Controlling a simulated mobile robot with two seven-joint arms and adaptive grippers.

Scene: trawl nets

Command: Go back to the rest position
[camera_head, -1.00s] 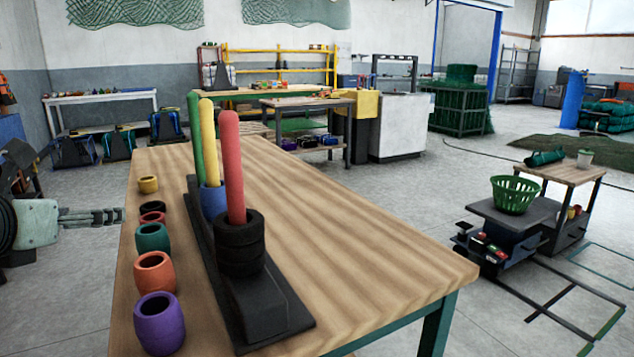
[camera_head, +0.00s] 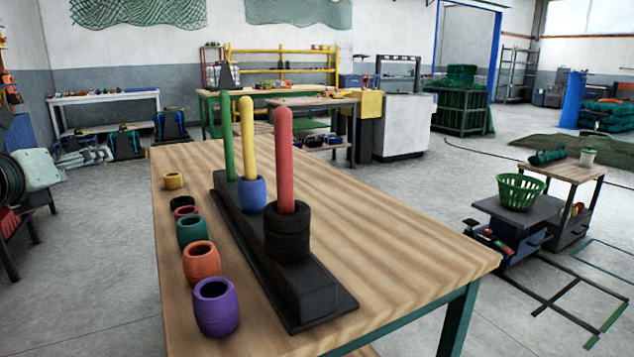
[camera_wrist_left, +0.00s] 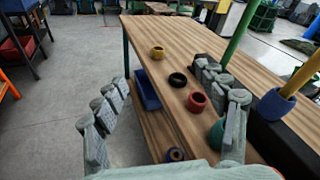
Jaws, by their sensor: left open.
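My right gripper is in neither view.
The wooden table (camera_head: 400,240) carries a black stand (camera_head: 318,293) with green, yellow and red pegs. A blue ring (camera_head: 251,194) is on the yellow peg, black rings (camera_head: 287,235) on the red peg. Loose rings, including a purple one (camera_head: 216,308), line the left side.

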